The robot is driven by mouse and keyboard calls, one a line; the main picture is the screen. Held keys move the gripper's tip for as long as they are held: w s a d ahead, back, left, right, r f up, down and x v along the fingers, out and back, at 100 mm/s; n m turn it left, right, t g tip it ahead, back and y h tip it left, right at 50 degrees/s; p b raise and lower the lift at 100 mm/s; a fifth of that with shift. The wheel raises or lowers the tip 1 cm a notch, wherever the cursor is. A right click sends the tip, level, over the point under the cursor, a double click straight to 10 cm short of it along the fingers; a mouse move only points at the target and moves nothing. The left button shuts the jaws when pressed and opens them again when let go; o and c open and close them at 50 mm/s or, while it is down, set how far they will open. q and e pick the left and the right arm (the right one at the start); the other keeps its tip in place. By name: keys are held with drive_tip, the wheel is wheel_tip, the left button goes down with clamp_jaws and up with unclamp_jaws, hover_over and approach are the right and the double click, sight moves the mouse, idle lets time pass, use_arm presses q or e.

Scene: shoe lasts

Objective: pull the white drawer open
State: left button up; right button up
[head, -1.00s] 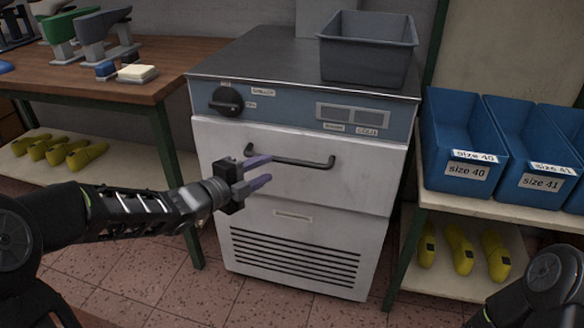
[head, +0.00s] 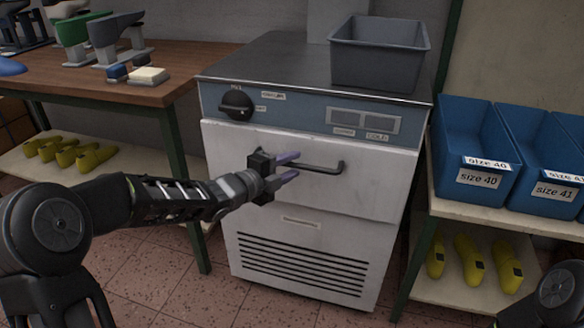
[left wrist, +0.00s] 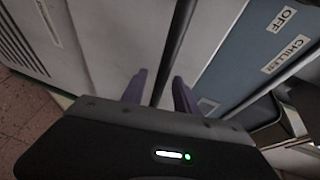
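The white drawer (head: 375,190) is the upper white front of the chiller cabinet and looks flush with it. Its dark bar handle (head: 325,169) runs across the upper part of the front. My left gripper (head: 288,168) is at the left part of the handle, its two purple fingers apart, one above and one below the bar. In the left wrist view the dark handle (left wrist: 176,50) runs between the open fingers (left wrist: 160,92). I cannot tell whether either finger touches it. The gripper hides the handle's left end. My right gripper is out of view.
A grey bin (head: 378,62) stands on the cabinet top. A wooden bench (head: 150,93) is at left. Blue bins (head: 475,150) and yellow lasts (head: 470,260) sit on a shelf rack at right. The tiled floor (head: 165,285) before the cabinet shows clear patches.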

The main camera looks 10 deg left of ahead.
use_arm(q)
drive_tip(key=shift+w+d, duration=0.15)
drive_tip(key=shift+w, duration=0.2)
drive_tip(key=shift+c, duration=0.6)
clamp_jaws()
idle(0.6)
